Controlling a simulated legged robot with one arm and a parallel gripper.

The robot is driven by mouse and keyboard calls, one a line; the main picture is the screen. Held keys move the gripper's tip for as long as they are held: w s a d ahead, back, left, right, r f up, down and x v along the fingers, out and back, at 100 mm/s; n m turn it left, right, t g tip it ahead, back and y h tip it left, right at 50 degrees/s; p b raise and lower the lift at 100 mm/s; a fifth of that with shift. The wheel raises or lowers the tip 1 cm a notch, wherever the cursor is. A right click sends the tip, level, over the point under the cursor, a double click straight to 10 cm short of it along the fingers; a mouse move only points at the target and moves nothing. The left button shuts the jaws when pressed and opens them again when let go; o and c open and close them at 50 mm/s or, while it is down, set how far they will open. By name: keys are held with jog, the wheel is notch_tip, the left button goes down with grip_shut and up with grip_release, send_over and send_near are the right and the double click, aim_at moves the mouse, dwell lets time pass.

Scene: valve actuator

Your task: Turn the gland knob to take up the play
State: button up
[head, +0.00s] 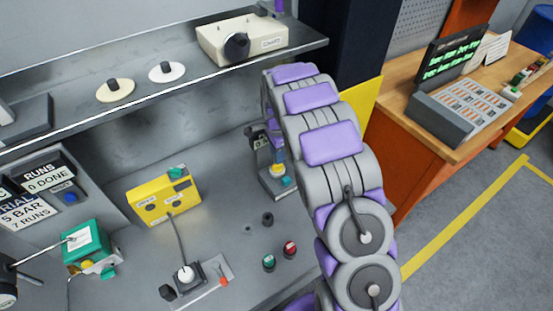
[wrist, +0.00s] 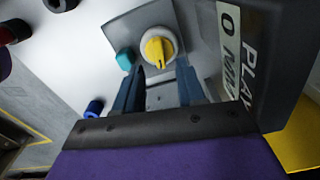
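The gland knob (wrist: 158,47) is yellow with a raised grip bar and a pale collar. It sits on a grey plate (wrist: 118,25) in the wrist view, and it also shows small in the head view (head: 278,169), left of my arm. My gripper (wrist: 160,67) is open, with its two dark blue fingers apart and their tips at the knob's near side. I cannot tell whether they touch it. A sign at the right of the wrist view (wrist: 238,50) reads "PLAY" and "0", with the rest cut off. In the head view my gripper is mostly hidden behind my arm.
A teal button (wrist: 125,59) sits close left of the knob. Red (head: 290,248) and green (head: 269,262) buttons stand on the bench. A yellow box (head: 163,197) is farther left. A shelf (head: 200,75) overhangs the bench at the back.

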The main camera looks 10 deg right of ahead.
notch_tip(320, 180, up, 12)
jog(key=shift+r+p, duration=0.2)
jog(key=shift+p, duration=0.2)
jog(key=shift+a, duration=0.1)
jog(key=s+d+r+n+b, duration=0.1)
jog(key=s+r+n, duration=0.25)
jog(key=s, duration=0.65)
jog(key=s+d+r+n+b, duration=0.1)
jog(key=s+r+n+b, duration=0.2)
jog(key=s, duration=0.8)
jog(key=s+f+n+g, duration=0.1)
jog(key=s+n, duration=0.3)
jog(key=s, duration=0.8)
jog(key=s+a+f+n+b, duration=0.1)
jog(key=s+f+n, duration=0.2)
jog(key=s, duration=0.9)
jog(key=shift+a+f+n+g, duration=0.25)
jog(key=shift+n+g, duration=0.15)
jog(key=shift+n, duration=0.75)
